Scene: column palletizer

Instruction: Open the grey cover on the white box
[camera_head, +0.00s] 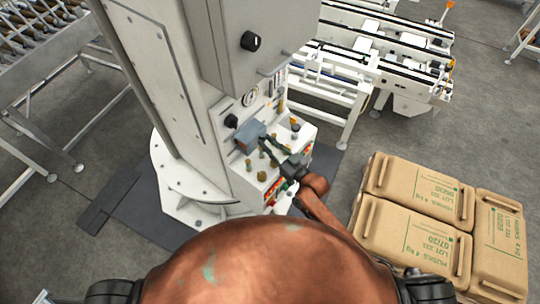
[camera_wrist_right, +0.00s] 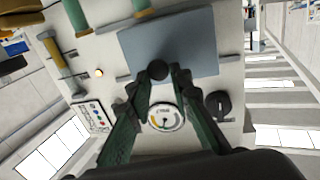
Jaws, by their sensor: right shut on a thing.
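The grey cover (camera_head: 249,133) is a small blue-grey panel on the front of the white box (camera_head: 240,184), at the foot of the white column. It fills the top middle of the right wrist view (camera_wrist_right: 190,45), with a round black knob (camera_wrist_right: 157,70) at its edge. My right gripper (camera_head: 268,143) reaches up to the cover from the lower right. In the wrist view its green fingers (camera_wrist_right: 158,78) are closed on the black knob. I cannot tell how far the cover is tilted. My left gripper is out of view.
Beside the cover are a gauge (camera_wrist_right: 165,117), a black dial (camera_wrist_right: 217,104) and several brass-coloured fittings. Cartons (camera_head: 430,200) stand stacked at the right. A conveyor (camera_head: 390,45) is behind, and a roller rack (camera_head: 40,50) is at the left. Grey floor lies between.

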